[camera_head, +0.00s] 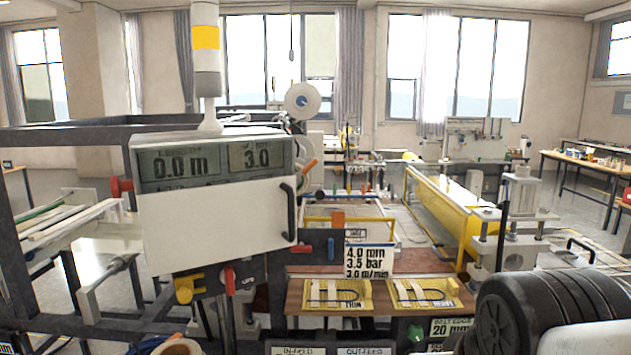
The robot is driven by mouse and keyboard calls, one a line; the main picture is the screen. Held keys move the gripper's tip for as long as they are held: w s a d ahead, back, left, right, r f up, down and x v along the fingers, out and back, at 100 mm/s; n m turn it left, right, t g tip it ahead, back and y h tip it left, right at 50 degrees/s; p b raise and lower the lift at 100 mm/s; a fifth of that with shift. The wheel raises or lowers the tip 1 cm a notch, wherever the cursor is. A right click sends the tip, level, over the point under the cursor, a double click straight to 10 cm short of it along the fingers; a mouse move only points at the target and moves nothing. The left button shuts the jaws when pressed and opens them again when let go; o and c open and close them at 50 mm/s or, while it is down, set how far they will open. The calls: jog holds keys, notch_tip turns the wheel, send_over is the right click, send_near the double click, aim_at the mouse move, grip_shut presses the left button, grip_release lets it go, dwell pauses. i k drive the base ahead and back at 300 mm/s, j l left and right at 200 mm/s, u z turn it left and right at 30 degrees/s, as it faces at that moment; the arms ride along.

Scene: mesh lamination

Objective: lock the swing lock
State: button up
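No part is clearly marked as the swing lock, and I cannot tell which one it is. On the machine's front, below the white display box (215,225), are a red lever (229,280) and a yellow knob (184,289). My gripper is not in view; a black ribbed and white part at the lower right appears to be my arm.
A yellow-framed trough (440,215) runs back to the right. Dark frame bars (60,133) enclose the left side. Open floor (575,215) shows at right.

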aim_at(301, 247)
jog(key=i+l+u, duration=0.2)
jog(key=u, duration=0.2)
jog(key=i+l+u, duration=0.15)
jog(key=l+u, duration=0.2)
